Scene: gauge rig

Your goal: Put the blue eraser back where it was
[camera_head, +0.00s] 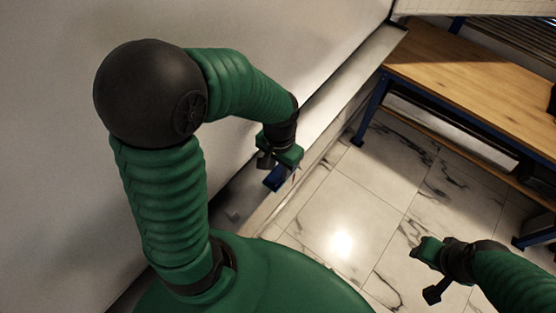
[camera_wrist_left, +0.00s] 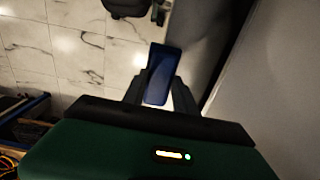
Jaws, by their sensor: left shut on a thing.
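The blue eraser (camera_head: 277,179) is a small dark blue block, held at the tip of my left gripper (camera_head: 280,165). In the left wrist view the blue eraser (camera_wrist_left: 161,75) sits between the two fingers of my left gripper (camera_wrist_left: 160,92), which is shut on it. In the head view it is over or beside the ledge (camera_head: 320,110) along the foot of the large white board (camera_head: 280,50); I cannot tell whether it touches the ledge. My right gripper (camera_head: 432,272) is over the floor at lower right, empty, its fingers apart.
A wooden table (camera_head: 470,75) with blue legs stands at upper right. The marble-tiled floor (camera_head: 370,200) between the ledge and the table is clear.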

